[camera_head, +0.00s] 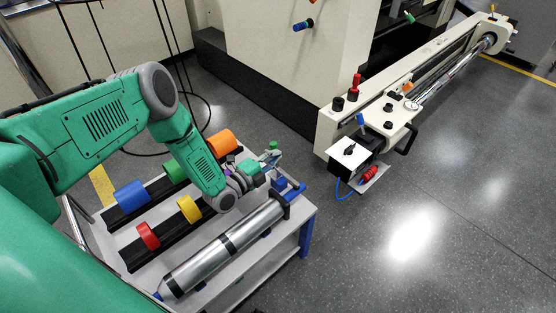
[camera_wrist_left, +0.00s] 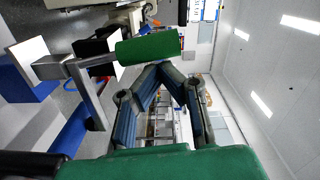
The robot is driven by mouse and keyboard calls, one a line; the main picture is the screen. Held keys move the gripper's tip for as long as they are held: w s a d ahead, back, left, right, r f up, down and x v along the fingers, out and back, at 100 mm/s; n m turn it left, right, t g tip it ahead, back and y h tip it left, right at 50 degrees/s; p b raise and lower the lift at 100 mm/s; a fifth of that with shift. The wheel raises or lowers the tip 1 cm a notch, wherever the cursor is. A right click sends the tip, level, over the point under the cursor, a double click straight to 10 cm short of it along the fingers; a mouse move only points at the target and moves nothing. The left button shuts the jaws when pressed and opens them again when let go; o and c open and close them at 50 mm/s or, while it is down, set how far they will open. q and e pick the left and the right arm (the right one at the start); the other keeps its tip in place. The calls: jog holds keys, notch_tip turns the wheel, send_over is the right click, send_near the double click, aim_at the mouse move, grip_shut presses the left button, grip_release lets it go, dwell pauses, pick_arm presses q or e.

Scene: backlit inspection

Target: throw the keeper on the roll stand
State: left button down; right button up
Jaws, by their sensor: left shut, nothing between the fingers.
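The roll stand (camera_head: 304,216) is a low white bench with blue legs, at the lower middle of the head view. A shiny steel roll (camera_head: 215,255) with dark bands lies along it. The keeper shows in the left wrist view as a green cylindrical handle (camera_wrist_left: 148,48) on a grey metal arm. In the head view its green grip (camera_head: 273,147) stands at the bench's far end, partly hidden by my gripper. My left gripper (camera_head: 278,166) is beside the keeper; in the wrist view its fingers (camera_wrist_left: 172,72) are shut and empty, just below the handle. My right gripper is out of view.
Coloured rings, such as the orange one (camera_head: 221,143) and the red one (camera_head: 148,236), sit on black rails left of the roll. A cream machine (camera_head: 400,85) with a control box (camera_head: 350,155) stands to the right. Grey floor (camera_head: 440,210) is clear at lower right.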

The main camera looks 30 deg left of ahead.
pick_arm(q)
jog(key=shift+a+f, duration=0.1)
jog(key=shift+a, duration=0.15)
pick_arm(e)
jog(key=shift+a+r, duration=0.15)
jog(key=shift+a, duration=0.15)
pick_arm(q)
jog(key=shift+d+n, duration=0.1)
jog(key=shift+n, duration=0.2)
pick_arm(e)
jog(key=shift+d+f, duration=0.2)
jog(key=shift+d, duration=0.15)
pick_arm(q)
jog(key=shift+w, duration=0.1)
